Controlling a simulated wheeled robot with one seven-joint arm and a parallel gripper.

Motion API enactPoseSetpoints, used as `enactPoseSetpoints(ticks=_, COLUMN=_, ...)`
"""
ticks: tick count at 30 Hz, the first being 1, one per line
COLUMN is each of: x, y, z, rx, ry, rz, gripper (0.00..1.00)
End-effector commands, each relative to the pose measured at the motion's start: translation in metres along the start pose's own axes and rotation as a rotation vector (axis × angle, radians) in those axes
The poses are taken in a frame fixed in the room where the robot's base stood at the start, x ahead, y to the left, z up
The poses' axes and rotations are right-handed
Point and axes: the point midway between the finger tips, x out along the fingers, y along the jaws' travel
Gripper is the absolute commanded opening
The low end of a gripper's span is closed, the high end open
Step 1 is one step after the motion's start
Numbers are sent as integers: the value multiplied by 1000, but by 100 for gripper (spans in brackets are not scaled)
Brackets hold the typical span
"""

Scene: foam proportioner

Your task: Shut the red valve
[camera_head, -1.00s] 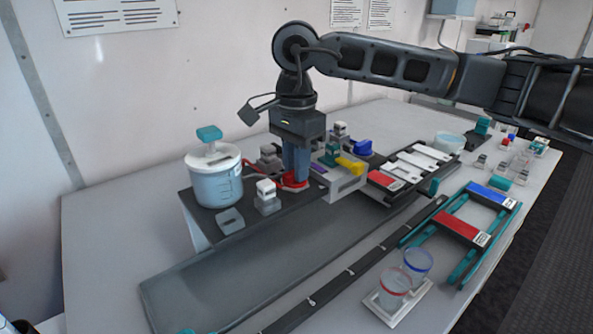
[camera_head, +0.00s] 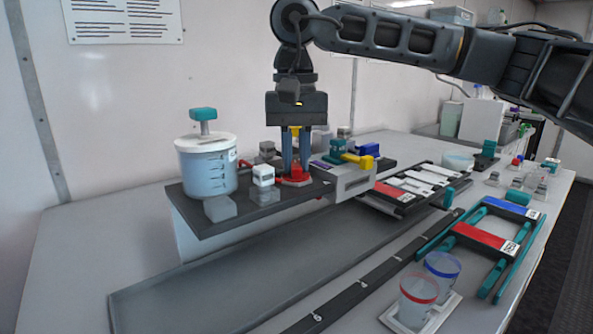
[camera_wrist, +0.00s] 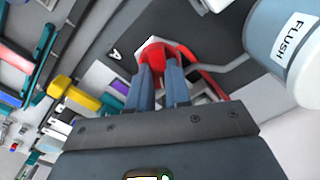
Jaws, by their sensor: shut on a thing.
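The red valve (camera_head: 295,172) stands on the dark raised platform, between the white-topped grey block and the unit with the yellow handle. My gripper (camera_head: 297,172) points straight down over it, with its two blue fingers shut on the valve's red upright part. In the wrist view the red valve (camera_wrist: 158,52) shows between and beyond the fingertips (camera_wrist: 160,72), near a dark panel marked "A". The fingers hide part of the valve, so its exact handle angle is hard to tell.
A jar with a teal-handled lid (camera_head: 207,168) stands left on the platform; the wrist view shows a container labelled "FLUSH" (camera_wrist: 290,45). A yellow handle (camera_head: 360,160) and blue knob (camera_head: 369,150) are close on the right. Two cups (camera_head: 418,297) stand at the front.

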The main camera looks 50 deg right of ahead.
Motion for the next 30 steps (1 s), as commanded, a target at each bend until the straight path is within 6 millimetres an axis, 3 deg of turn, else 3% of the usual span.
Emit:
enactPoseSetpoints(ticks=15, x=0, y=-3, z=0, rx=-429, ry=2, rz=-2, gripper=0)
enactPoseSetpoints(ticks=30, x=-1, y=-3, z=0, rx=-586, ry=3, rz=-2, gripper=0)
